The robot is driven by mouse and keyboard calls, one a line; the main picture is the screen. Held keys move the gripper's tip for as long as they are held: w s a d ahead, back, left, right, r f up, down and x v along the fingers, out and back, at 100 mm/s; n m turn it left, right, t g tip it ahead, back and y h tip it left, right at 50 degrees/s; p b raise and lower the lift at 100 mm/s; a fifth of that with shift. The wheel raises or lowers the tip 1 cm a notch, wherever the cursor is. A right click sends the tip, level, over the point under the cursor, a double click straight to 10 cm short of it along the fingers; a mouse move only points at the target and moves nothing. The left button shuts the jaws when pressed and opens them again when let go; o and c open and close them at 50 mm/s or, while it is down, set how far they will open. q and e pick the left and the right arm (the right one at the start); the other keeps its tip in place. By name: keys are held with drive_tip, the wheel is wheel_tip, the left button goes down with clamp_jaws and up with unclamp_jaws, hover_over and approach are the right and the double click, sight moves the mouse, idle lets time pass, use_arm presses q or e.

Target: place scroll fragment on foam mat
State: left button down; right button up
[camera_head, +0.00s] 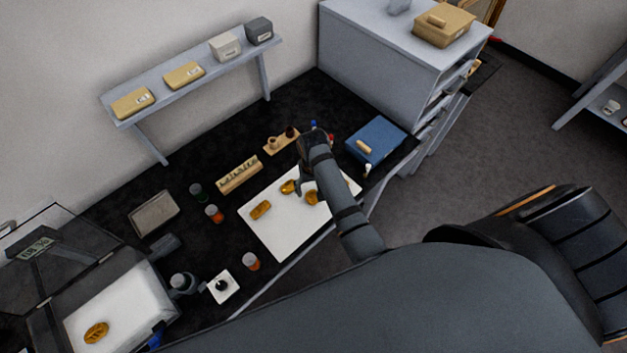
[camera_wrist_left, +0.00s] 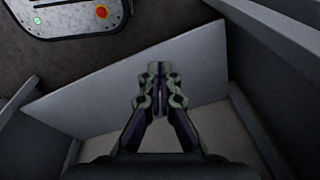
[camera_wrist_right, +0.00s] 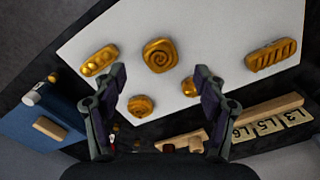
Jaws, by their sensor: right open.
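The scroll fragment (camera_wrist_right: 160,55), a round gilt piece with a spiral, lies on a white mat (camera_wrist_right: 210,25) in the right wrist view. In the head view a gilt piece (camera_head: 311,198) beside my right gripper seems to be it, partly hidden. My right gripper (camera_wrist_right: 162,80) is open and empty above the mat, its fingertips apart just short of the scroll fragment. It also shows in the head view (camera_head: 305,186). I cannot tell whether this white mat (camera_head: 278,233) is the foam mat. My left gripper (camera_wrist_left: 160,68) is shut and empty, away from the table.
Other gilt pieces lie close by: a ribbed bar (camera_wrist_right: 270,54), a knobbed bar (camera_wrist_right: 100,60) and a small lump (camera_wrist_right: 141,106). A labelled wooden block (camera_head: 239,174) and a blue pad (camera_head: 375,139) border the mat. A white-lined case (camera_head: 125,305) holds a gilt oval (camera_head: 96,332).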

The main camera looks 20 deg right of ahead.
sight(313, 197)
use_arm(q)
drive_tip(key=shift+s+f, duration=0.1)
drive_tip(key=shift+s, duration=1.05)
use_arm(e)
wheel_tip(313, 197, up, 6)
use_arm(q)
drive_tip(key=shift+w, duration=0.3)
